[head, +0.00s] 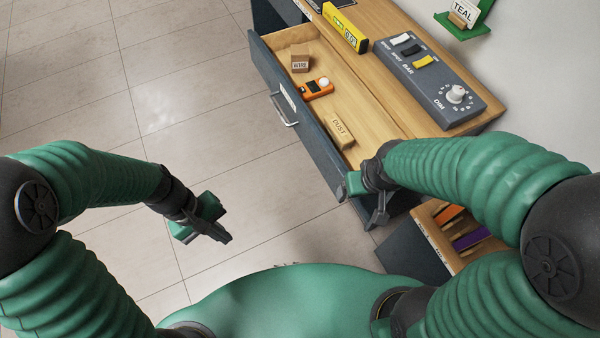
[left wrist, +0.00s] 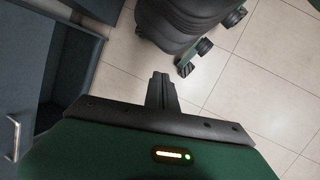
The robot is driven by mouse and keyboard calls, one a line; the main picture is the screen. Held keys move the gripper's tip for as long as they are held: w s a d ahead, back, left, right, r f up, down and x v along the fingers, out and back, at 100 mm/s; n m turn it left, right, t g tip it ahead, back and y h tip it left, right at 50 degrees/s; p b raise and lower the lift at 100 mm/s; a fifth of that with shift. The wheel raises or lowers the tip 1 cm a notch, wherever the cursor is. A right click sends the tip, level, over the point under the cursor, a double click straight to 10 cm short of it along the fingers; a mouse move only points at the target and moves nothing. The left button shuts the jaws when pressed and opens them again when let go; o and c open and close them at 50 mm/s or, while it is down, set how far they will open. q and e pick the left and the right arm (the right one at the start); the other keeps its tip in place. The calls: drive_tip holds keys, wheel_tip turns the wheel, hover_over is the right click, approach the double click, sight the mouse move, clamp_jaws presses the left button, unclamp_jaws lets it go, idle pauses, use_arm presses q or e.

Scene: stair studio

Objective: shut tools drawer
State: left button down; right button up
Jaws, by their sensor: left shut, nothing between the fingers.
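The open drawer (head: 318,133) has a dark front, a metal handle (head: 285,111) and a pale wooden inside. It is pulled out from the wood-topped cabinet towards the left, and its label is too small to read. My left gripper (head: 227,238) is shut and empty, over the floor to the lower left of the drawer front and apart from it. It also shows in the left wrist view (left wrist: 162,78). My right gripper (head: 376,215) is by the near end of the drawer. Whether it touches the drawer, and its finger gap, are unclear.
The drawer holds a WIRE block (head: 300,60), an orange device (head: 317,89) and a DUST block (head: 340,131). A switch panel (head: 440,82) and yellow level (head: 345,27) are on the cabinet top. A lower compartment (head: 437,236) stands open. Tiled floor at left is clear.

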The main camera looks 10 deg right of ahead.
use_arm(q)
drive_tip(key=d+f+n+g+h+b, duration=0.1)
drive_tip(key=d+f+n+h+b, duration=0.15)
drive_tip(key=d, duration=0.35)
drive_tip(key=n+t+h+b, duration=0.75)
drive_tip(key=n+h, duration=0.35)
drive_tip(key=n, duration=0.3)
approach(318, 154)
drive_tip(key=shift+m+t, duration=0.25)
drive_tip(key=shift+t, duration=0.2)
drive_tip(key=x, duration=0.4)
drive_tip(key=b+x, duration=0.1)
drive_tip(key=x, duration=0.1)
drive_tip(key=shift+s+d+f, duration=0.1)
drive_tip(key=shift+s+d, duration=0.05)
drive_tip(key=shift+d, duration=0.45)
use_arm(e)
wheel_tip(318, 154, down, 12)
drive_tip(key=d, duration=0.1)
drive_tip(key=shift+w+d+f, duration=0.2)
drive_tip(key=shift+d, duration=0.15)
use_arm(q)
drive_tip(key=shift+a, duration=0.1)
use_arm(e)
drive_tip(key=shift+a, duration=0.1)
